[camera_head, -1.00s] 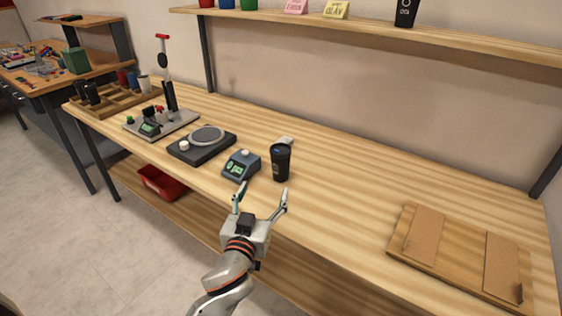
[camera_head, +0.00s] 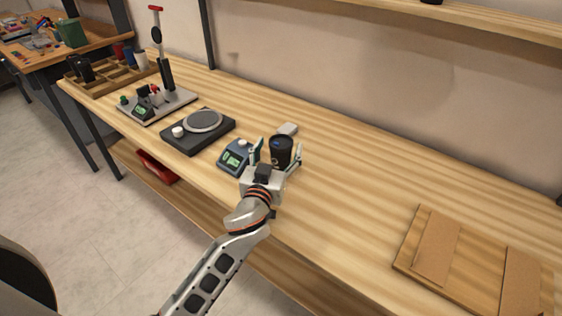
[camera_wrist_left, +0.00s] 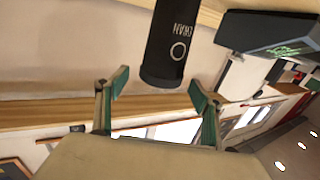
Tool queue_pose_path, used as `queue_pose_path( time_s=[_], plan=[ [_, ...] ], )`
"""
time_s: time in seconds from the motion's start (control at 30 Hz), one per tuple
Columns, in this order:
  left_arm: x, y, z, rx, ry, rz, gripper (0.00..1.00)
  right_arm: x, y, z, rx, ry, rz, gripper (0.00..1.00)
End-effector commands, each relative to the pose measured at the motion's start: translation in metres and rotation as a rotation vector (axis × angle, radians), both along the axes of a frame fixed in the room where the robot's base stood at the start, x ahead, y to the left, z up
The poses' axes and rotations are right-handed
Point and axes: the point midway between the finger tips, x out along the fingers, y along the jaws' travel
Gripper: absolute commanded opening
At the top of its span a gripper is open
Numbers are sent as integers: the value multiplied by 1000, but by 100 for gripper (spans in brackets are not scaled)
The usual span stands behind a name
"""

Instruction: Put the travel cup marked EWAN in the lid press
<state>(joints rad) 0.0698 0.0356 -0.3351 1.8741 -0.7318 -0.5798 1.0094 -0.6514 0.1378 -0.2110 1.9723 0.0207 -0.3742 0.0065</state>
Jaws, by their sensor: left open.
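The black travel cup (camera_head: 281,147) stands upright on the workbench. In the left wrist view the cup (camera_wrist_left: 176,40) appears upside down, with pale lettering that reads EWAN above a ring mark. My left gripper (camera_head: 277,153) is open, with one finger on each side of the cup in the head view. In the left wrist view its fingertips (camera_wrist_left: 158,90) are apart, and the cup lies just ahead of them. I cannot tell whether a finger touches it. The lid press (camera_head: 167,77), with a tall post and red-topped lever, stands at the left back. My right gripper is out of view.
A small blue-grey device with a display (camera_head: 235,157) stands close left of the cup. A black scale-like unit with a round plate (camera_head: 183,138) lies between it and the press. A wooden board (camera_head: 412,237) lies at the right.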

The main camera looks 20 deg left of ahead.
Motion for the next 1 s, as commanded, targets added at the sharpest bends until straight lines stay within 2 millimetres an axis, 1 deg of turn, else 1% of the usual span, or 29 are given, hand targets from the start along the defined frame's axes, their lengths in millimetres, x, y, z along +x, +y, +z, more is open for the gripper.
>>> queue_pose_path(
  time_s=[0.03,0.1,0.2,0.3,0.5,0.57,0.6,0.63,1.0],
  plan=[
    [9,2,0,4,-2,0,67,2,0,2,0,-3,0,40],
    [18,2,0,2,-1,0,67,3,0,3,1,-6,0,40],
    [27,2,-1,2,0,1,67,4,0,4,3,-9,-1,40],
    [30,2,-1,1,1,1,67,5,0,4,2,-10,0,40],
    [30,2,-1,0,1,1,67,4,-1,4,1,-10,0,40],
    [30,2,-1,0,1,1,53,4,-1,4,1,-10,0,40],
    [30,2,-1,0,1,1,44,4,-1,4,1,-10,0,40],
    [30,2,-1,0,1,1,38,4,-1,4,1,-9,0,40],
    [30,2,2,-1,-1,1,38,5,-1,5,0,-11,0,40]
  ],
)
